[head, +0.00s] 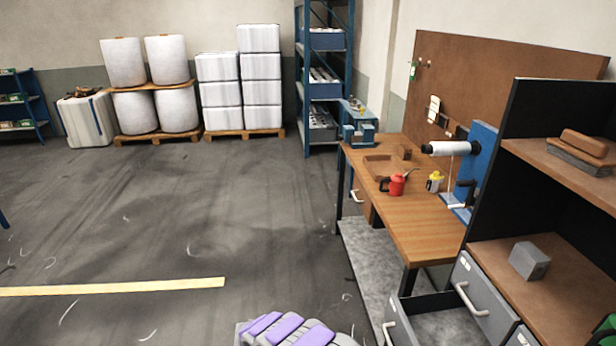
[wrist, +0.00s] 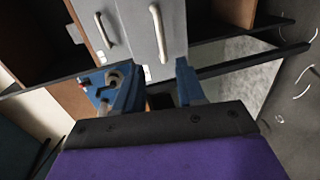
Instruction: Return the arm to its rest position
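My arm, purple and grey, shows at the bottom centre of the head view; the gripper itself cannot be made out there. In the wrist view my gripper (wrist: 156,84) has two blue fingers set well apart, with nothing seen held between them. Beyond the fingers are grey drawer fronts (wrist: 150,40) with pale handles. A blue item with a hooked metal part (wrist: 108,84) shows just left of the left finger; I cannot tell what it is.
A wooden workbench (head: 425,225) stands at the right, with a red oil can (head: 397,184) on it. A shelf unit with grey drawers (head: 482,298) is close at the right; a lower drawer (head: 440,328) is pulled out. The floor (head: 180,220) at left is clear.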

